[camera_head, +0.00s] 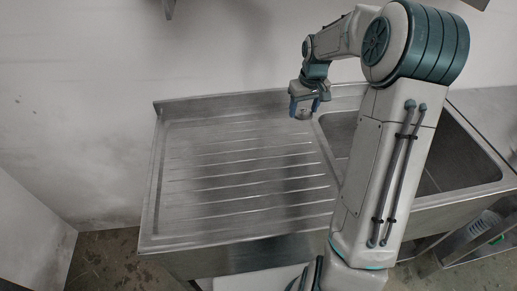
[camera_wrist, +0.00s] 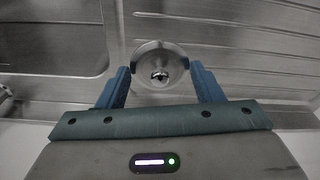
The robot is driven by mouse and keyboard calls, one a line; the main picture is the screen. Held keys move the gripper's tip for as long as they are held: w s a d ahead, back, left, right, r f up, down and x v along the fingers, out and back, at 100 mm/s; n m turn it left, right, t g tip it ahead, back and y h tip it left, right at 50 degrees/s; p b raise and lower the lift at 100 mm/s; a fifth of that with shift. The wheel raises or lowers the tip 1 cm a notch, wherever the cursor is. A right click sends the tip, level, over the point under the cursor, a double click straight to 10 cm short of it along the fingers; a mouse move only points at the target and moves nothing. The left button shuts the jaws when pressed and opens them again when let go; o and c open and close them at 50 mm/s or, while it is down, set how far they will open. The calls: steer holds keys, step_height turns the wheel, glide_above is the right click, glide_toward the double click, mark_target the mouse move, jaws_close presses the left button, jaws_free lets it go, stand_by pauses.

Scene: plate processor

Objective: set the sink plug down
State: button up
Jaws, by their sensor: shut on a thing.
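The sink plug (camera_wrist: 160,62) is a round metal disc with a small knob in its middle. In the wrist view it sits between the two blue fingers of my gripper (camera_wrist: 160,74), which is shut on it. In the head view my gripper (camera_head: 305,102) points down near the back of the metal sink unit, by the border between drainboard and basin. The plug (camera_head: 303,115) shows small below the fingers there. I cannot tell whether its underside touches the metal.
The ribbed drainboard (camera_head: 240,180) is bare and fills the left of the sink unit. The sink basin (camera_head: 450,150) lies to the right, partly hidden by my arm. A wall stands close behind.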

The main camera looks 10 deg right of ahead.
steer(key=p, duration=0.2)
glide_above(271, 142)
steer(key=f, duration=0.5)
steer(key=shift+s+d+f, duration=0.15)
steer(key=shift+s+f, duration=0.05)
steer(key=shift+f, duration=0.35)
steer(key=shift+f+p, duration=0.35)
steer(key=shift+f, duration=1.55)
steer(key=shift+f, duration=0.15)
steer(key=o, duration=1)
steer(key=shift+c, duration=0.2)
